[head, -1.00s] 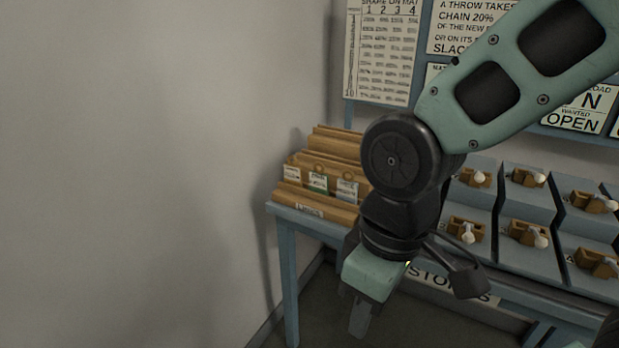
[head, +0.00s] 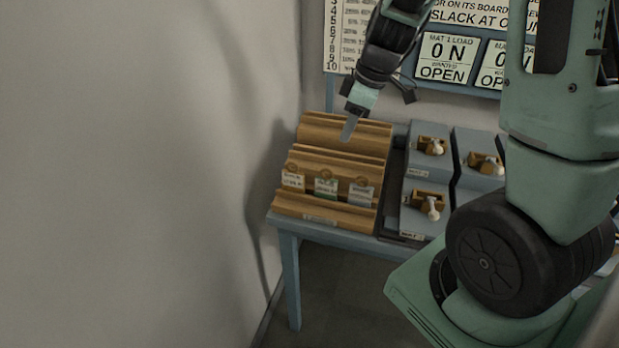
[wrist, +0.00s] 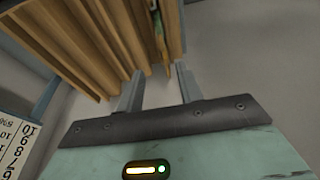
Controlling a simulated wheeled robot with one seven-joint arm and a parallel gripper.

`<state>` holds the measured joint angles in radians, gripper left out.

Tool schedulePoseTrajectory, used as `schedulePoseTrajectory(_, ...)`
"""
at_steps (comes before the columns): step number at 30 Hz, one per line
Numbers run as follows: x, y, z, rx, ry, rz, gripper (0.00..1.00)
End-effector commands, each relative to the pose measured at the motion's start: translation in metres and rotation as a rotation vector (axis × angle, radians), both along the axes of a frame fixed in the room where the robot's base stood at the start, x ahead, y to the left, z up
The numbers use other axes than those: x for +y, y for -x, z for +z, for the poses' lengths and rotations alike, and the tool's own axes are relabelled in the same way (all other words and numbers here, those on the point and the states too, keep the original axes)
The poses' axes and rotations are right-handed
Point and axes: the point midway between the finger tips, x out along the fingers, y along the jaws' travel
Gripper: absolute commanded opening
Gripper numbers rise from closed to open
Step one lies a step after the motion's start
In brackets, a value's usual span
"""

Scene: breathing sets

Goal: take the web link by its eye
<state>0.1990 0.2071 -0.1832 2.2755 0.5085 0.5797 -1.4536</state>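Three links with round wooden eyes and small cards sit in the stepped wooden rack (head: 340,132) on the left of the bench: a left one (head: 292,180), a middle one with a green-marked card (head: 326,187) and a right one (head: 361,192). The card print is too small to tell which is the web link. My gripper (head: 349,129) is above the rack's upper steps, behind the links and apart from them. In the wrist view its two fingers (wrist: 158,82) stand apart with nothing between them. The rack (wrist: 85,40) fills the upper left there, with a narrow green-edged piece near the top.
Grey sloped stands (head: 427,170) with brown blocks and white knobs stand right of the rack. A board with signs (head: 447,56) is on the wall behind. The blank wall (head: 150,170) is close on the left.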

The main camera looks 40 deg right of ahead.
Motion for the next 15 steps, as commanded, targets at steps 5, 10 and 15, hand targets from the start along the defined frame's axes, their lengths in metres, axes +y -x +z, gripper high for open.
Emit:
schedulePoseTrajectory(5,0.006,-0.005,-0.031,0.008,-0.002,0.001,0.36)
schedulePoseTrajectory(10,0.012,-0.013,-0.066,0.008,-0.003,0.000,0.36)
schedulePoseTrajectory(15,0.017,-0.020,-0.097,0.006,-0.002,-0.001,0.36)
